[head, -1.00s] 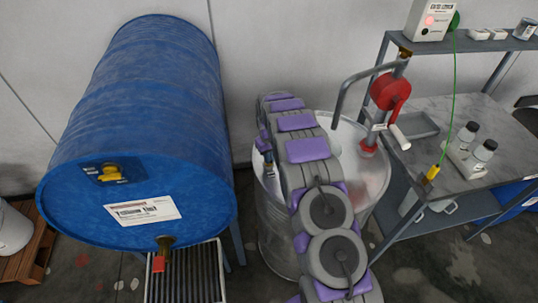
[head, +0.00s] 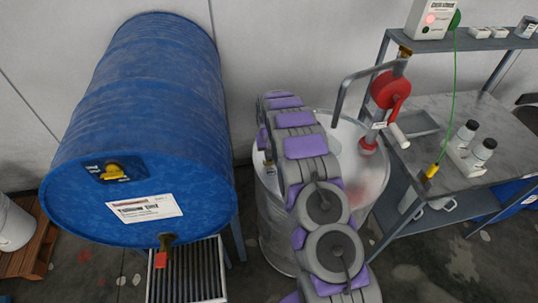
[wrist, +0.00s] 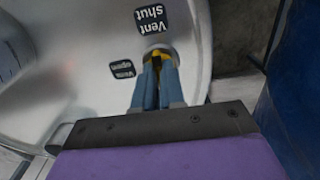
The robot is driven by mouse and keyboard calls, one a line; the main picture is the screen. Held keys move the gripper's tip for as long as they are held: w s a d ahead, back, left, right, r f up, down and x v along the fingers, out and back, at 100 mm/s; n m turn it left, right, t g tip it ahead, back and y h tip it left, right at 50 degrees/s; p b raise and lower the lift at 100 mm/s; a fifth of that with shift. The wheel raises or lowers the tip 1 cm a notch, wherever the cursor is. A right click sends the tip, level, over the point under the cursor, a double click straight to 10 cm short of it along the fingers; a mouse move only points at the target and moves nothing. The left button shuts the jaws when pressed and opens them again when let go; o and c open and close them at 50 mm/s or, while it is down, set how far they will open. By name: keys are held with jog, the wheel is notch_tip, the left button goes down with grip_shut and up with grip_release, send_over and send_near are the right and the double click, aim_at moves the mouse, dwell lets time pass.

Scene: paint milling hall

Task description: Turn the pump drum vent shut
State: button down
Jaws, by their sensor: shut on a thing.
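The pump drum (head: 275,225) is a pale metal drum with a red hand pump (head: 388,92) on its lid. In the wrist view the drum lid (wrist: 75,108) carries a "Vent shut" label (wrist: 153,19) and a "Vent open" label (wrist: 122,69). The small yellow vent (wrist: 158,55) sits in a round fitting beside these labels. My gripper (wrist: 157,72) is shut on the vent, its two blue fingers on either side of it. The fingers cover much of the vent, so I cannot tell which label it points to. My arm hides much of the lid in the head view.
A large blue drum (head: 140,120) lies on its side at the left, with a red-handled tap over a grate (head: 190,275). A green cable (head: 453,100) hangs from a control box (head: 432,20).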

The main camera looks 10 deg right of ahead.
jog(key=shift+w+r, duration=0.1)
jog(key=c, duration=1.2)
grip_release()
jog(key=shift+r+p, duration=0.65)
jog(key=shift+r, duration=7.9)
